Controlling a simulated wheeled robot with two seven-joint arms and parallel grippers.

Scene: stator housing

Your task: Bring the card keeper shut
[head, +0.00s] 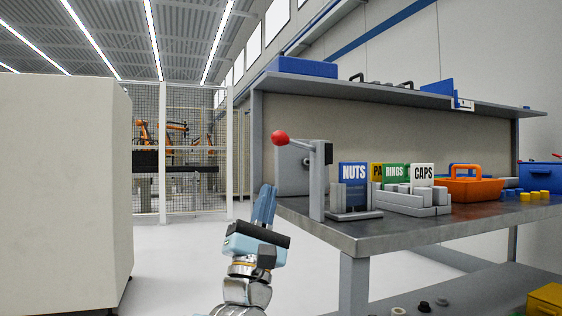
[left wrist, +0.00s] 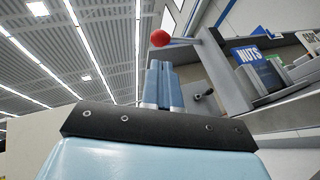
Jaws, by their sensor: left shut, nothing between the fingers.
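A red ball knob (head: 280,137) sits on the end of a lever from a grey post (head: 317,185) at the left end of the workbench; this looks like the card keeper. The lever points left, out past the bench edge, away from the cards. The blue NUTS card (head: 353,180) stands in a grey holder (head: 355,213) right of the post. My left gripper (head: 267,190) is shut and empty, fingers up, below and left of the knob. In the left wrist view the knob (left wrist: 160,38) shows just beyond the fingertips (left wrist: 160,66), apart from them in the picture. My right gripper is not in view.
RINGS (head: 395,171) and CAPS (head: 422,174) cards stand farther right in a grey rack. An orange tote (head: 470,188) is beyond them. A shelf (head: 390,94) runs above the bench. A pale cabinet (head: 60,190) stands at left; open floor lies between it and the bench.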

